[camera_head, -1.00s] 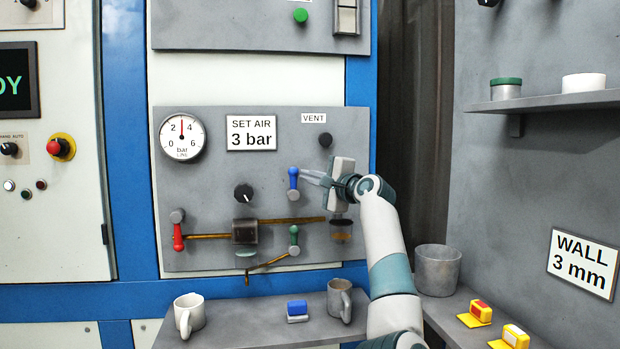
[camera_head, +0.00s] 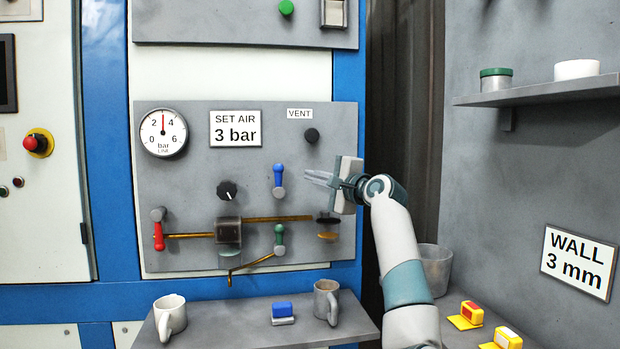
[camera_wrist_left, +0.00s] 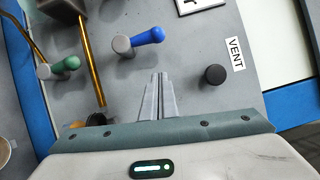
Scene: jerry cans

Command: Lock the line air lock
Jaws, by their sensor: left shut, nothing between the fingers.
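The grey air panel (camera_head: 185,115) carries a blue-handled lever (camera_head: 278,175) with its handle pointing up from its pivot. A red lever (camera_head: 158,232) hangs down at the left end of the brass pipe, and a green lever (camera_head: 280,238) points up on the lower branch. My left gripper (camera_head: 308,178) is just right of the blue lever, apart from it, fingers shut and empty. In the left wrist view its closed fingertips (camera_wrist_left: 160,78) lie between the blue lever (camera_wrist_left: 148,36) and the black vent knob (camera_wrist_left: 215,74). Which lever is the line air lock is not labelled. My right gripper is out of view.
A gauge (camera_head: 163,132) reads about 3 bar. Yellow pieces (camera_head: 468,315) lie at right. The grey right wall (camera_head: 480,180) bounds the space.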

